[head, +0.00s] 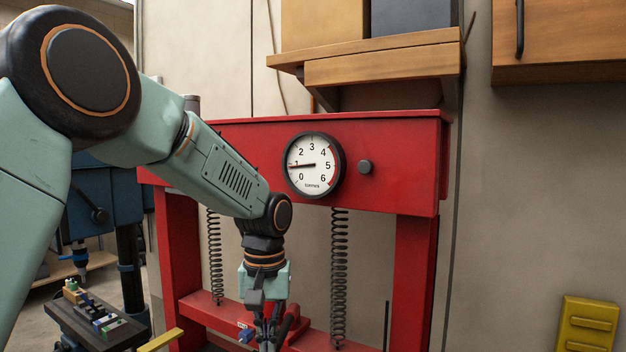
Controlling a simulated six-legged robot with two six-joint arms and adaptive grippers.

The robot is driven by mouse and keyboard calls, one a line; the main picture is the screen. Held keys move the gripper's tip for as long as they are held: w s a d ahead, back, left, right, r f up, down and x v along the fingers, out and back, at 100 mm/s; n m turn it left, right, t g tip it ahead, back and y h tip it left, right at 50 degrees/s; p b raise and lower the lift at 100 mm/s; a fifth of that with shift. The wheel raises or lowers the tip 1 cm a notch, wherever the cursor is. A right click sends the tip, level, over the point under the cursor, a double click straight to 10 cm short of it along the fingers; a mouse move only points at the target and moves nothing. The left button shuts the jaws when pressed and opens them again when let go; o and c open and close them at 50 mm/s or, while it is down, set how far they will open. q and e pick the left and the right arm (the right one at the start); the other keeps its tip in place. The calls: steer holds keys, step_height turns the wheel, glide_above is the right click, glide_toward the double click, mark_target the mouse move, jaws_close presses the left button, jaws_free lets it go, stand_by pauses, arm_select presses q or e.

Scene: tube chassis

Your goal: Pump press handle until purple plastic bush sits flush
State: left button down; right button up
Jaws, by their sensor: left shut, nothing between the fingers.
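The red shop press (385,165) stands in front of me with a round white gauge (314,165). The gauge needle points left, close to the 1. My left gripper (267,342) hangs down in front of the press's lower crossbar, fingers shut with nothing between them. A small blue piece (245,335) shows just left of the fingers; I cannot tell what it is. A red rounded part (289,322) lies behind the gripper, partly hidden; I cannot tell whether it belongs to the handle. I cannot make out the purple bush. My right gripper is out of view.
Two coil springs (339,280) hang inside the press frame. A dark bench plate with small coloured parts (98,320) and a blue machine (100,200) stand at left. A wooden shelf (380,65) is above the press. A yellow object (587,325) is at lower right.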

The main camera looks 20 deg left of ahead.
arm_select(q)
steer(key=shift+s+f+b, duration=0.15)
steer(key=shift+f+b, duration=0.25)
steer(key=shift+f, duration=0.75)
steer(key=shift+f+b, duration=0.35)
steer(key=shift+f, duration=0.55)
steer(key=shift+f+b, duration=1.65)
steer(key=shift+f, duration=3.05)
step_height(320, 180, up, 15)
steer(key=p, duration=0.5)
steer(key=shift+p, duration=0.4)
steer(key=shift+r, duration=0.3)
steer(key=shift+r, duration=2.55)
